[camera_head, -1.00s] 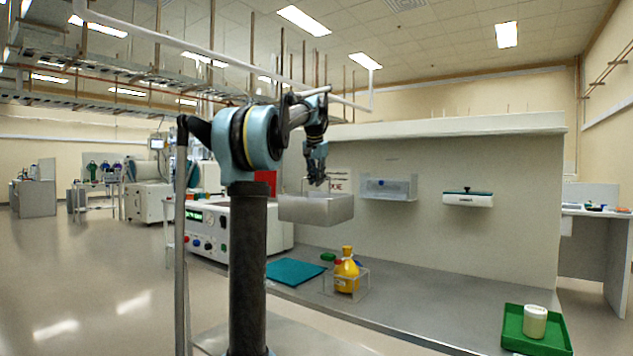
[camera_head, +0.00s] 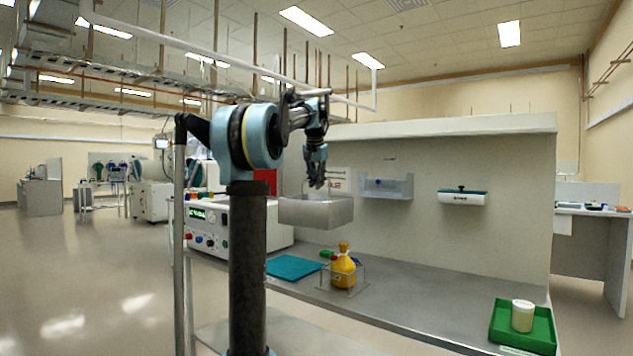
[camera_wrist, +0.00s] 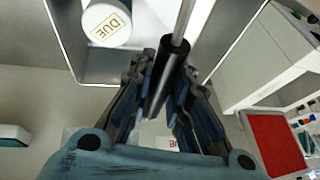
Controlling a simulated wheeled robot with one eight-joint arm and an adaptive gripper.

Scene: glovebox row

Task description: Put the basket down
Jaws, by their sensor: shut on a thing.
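The basket (camera_head: 316,213) is a grey open box and hangs in the air above the counter. My gripper (camera_head: 317,184) is above it, shut on its handle. In the wrist view, the dark handle grip (camera_wrist: 163,85) lies between the fingers of my gripper (camera_wrist: 160,98). The basket's rim (camera_wrist: 68,76) shows beyond them. A white jar (camera_wrist: 106,22) with a "DUE" label is inside the basket. The basket's underside is hidden in both views.
The grey counter (camera_head: 420,308) holds a teal mat (camera_head: 294,267), a yellow bottle (camera_head: 343,270) in a wire holder, and a green tray (camera_head: 508,340) with a pale jar (camera_head: 522,315). A panel carries a clear bin (camera_head: 388,187). A white instrument (camera_head: 270,232) stands left. The counter's middle is clear.

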